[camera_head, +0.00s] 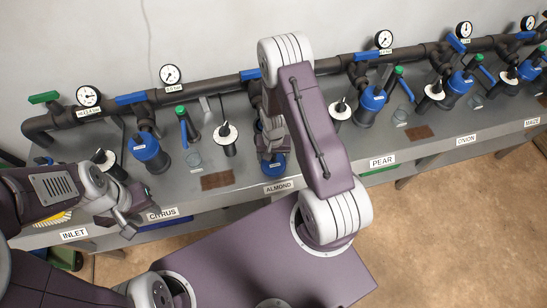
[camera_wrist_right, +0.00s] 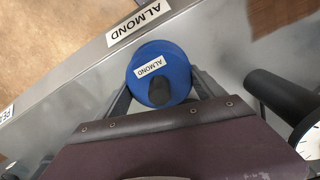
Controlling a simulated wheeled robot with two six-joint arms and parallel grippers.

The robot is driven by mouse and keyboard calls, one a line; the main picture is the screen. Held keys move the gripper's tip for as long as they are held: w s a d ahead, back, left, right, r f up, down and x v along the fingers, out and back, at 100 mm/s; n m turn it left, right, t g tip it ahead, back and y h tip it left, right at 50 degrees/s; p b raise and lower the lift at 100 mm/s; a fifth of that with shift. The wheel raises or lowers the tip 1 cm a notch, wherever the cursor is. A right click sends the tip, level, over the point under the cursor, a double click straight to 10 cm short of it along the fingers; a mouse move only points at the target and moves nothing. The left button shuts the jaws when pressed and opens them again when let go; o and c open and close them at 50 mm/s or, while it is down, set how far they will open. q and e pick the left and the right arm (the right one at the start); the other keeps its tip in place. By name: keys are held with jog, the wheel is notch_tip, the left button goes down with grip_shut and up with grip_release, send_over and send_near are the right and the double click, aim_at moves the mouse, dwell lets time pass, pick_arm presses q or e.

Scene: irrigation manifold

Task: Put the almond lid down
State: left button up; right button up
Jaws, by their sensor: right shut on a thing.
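The almond lid (camera_wrist_right: 178,55) is a round blue cap with a dark knob and an "ALMOND" label. In the right wrist view my right gripper (camera_wrist_right: 160,88) is shut on it, with a finger on each side. In the head view the lid (camera_head: 273,165) shows below my right gripper (camera_head: 270,152), just behind the "ALMOND" sign (camera_head: 279,187) on the bench's front edge. I cannot tell whether the lid touches the bench. My right arm hides much of the almond station. My left gripper (camera_head: 128,228) is near the bench front by the "CITRUS" sign (camera_head: 162,214); its jaw opening is unclear.
The grey bench (camera_head: 240,189) carries a dark pipe with gauges. A brown mat (camera_head: 217,179) lies left of the lid. A black-handled part with a white disc (camera_head: 227,134) and the citrus blue-capped housing (camera_head: 147,149) stand further left. Bare bench lies right of the lid.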

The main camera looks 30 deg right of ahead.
aim_at(271, 168)
jog(key=shift+s+f, duration=0.1)
jog(key=shift+f, duration=0.1)
jog(key=o, duration=1.4)
jog(key=shift+r, duration=0.1)
jog(key=shift+c, duration=0.2)
notch_tip(271, 168, up, 12)
jog(key=shift+r, duration=0.2)
jog(key=s+a+r+n+t, duration=0.1)
jog(key=s+a+r+n, duration=0.4)
jog(key=s+r, duration=0.3)
jog(key=shift+s+r+n, duration=0.3)
jog(key=shift+s+r, duration=0.05)
jog(key=shift+r, duration=0.1)
